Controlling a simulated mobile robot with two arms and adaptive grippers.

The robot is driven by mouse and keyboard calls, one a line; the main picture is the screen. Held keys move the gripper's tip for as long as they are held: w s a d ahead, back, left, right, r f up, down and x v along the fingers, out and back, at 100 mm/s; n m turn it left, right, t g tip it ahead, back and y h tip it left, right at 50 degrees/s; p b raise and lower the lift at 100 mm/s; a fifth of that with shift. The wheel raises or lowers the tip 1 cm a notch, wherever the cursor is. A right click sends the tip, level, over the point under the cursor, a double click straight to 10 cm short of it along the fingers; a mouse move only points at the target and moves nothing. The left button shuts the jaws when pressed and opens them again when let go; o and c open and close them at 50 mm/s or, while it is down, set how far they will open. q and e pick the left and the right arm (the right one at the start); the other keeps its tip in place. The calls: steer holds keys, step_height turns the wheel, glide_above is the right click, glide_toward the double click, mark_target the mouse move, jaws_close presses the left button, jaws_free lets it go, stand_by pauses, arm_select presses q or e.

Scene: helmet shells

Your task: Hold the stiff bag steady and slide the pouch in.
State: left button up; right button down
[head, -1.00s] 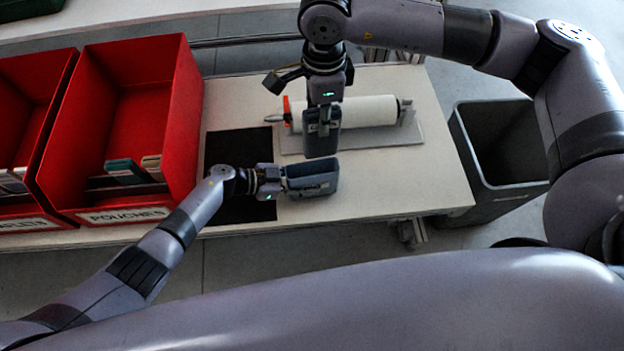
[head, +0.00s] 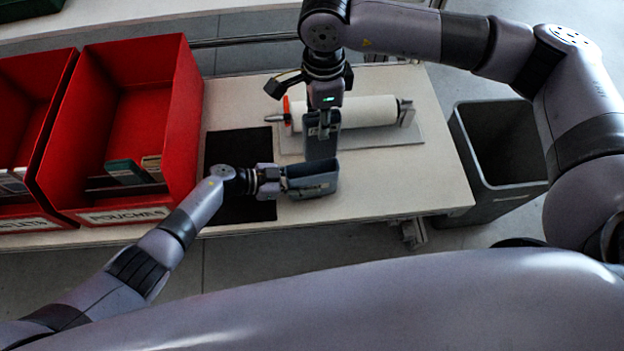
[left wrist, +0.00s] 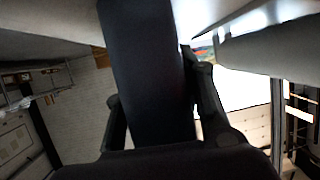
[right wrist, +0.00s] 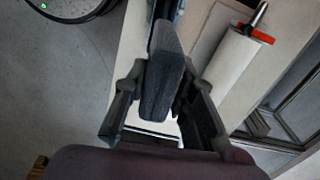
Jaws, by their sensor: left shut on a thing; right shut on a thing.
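The stiff bag (head: 312,188) is a dark grey, open-mouthed holder over the front of the white table. My left gripper (head: 283,181) is shut on its left end. In the left wrist view the bag (left wrist: 147,70) is a broad dark slab between the fingers. My right gripper (head: 323,128) points down, shut on the dark grey pouch (head: 320,149). The pouch's lower end meets the bag's mouth; whether it is inside is hidden. The right wrist view shows the pouch (right wrist: 162,88) between the fingers.
A white roll on a grey stand (head: 367,112) lies close behind the right gripper. A black mat (head: 240,143) is under the left gripper. Red bins (head: 130,65) stand at left, one labelled pouches. A grey waste bin (head: 505,200) stands off the table's right end.

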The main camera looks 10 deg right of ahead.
step_height(320, 180, down, 15)
steer(key=shift+f, duration=0.2)
stand_by(3.1)
steer(key=c, duration=1.2)
jaws_free()
steer(key=shift+c, duration=0.2)
step_height(320, 180, up, 12)
steer(key=shift+r, duration=0.1)
